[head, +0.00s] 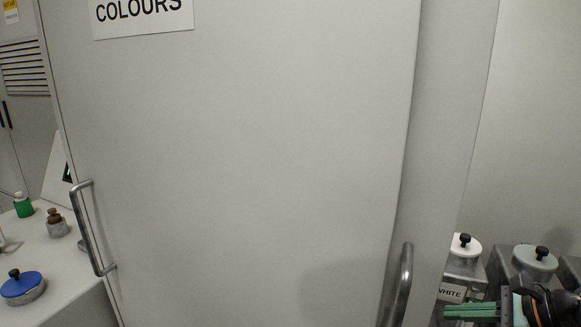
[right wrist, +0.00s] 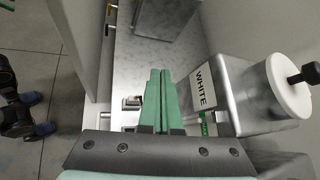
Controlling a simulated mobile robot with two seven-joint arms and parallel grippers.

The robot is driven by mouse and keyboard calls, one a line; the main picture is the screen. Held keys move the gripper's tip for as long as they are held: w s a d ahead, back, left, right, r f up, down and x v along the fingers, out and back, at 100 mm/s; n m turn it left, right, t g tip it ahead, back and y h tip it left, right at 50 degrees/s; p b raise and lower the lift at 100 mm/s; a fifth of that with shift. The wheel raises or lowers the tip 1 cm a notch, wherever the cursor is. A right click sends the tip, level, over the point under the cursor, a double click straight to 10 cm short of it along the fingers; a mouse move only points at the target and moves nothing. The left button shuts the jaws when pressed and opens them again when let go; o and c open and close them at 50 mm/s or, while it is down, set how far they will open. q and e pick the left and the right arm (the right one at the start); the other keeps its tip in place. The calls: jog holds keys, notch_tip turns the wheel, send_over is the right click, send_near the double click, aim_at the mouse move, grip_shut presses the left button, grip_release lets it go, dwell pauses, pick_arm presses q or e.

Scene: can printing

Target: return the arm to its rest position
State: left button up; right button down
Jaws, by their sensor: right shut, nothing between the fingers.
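My right gripper (head: 470,311) shows at the lower right of the head view, its green fingers pointing left. In the right wrist view its fingers (right wrist: 160,85) are together with nothing between them. A metal canister labelled WHITE (right wrist: 236,95) with a white lid and black knob stands close to the right of the fingers. The same WHITE canister (head: 461,270) stands just behind the gripper in the head view. My left gripper is not in view.
A large grey door marked COLOURS (head: 250,150) fills the head view, with a metal handle (head: 90,230). Another grey-lidded canister (head: 535,262) stands at the right. A white counter (head: 50,290) at the left holds a blue-lidded dish (head: 22,287) and a green bottle (head: 23,206).

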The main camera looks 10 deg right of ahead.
jog(key=s+a+f+m+t+h, duration=0.2)
jog(key=s+a+f+m, duration=0.15)
jog(key=f+m, duration=0.9)
jog(key=s+a+f+m+t+h, duration=0.25)
jog(key=s+f+m, duration=0.35)
jog(key=m, duration=1.1)
jog(key=s+a+f+m+g, duration=0.2)
jog(key=s+a+f+m, duration=0.2)
jog(key=a+m, duration=0.3)
jog(key=s+a+f+m+g, duration=0.1)
jog(key=s+a+f+m, duration=0.4)
jog(key=m, duration=0.5)
jog(key=a+f, duration=0.1)
jog(key=a, duration=0.1)
jog(key=shift+a+f+g, duration=0.35)
jog(key=shift+d+h, duration=0.15)
jog(key=shift+h, duration=0.1)
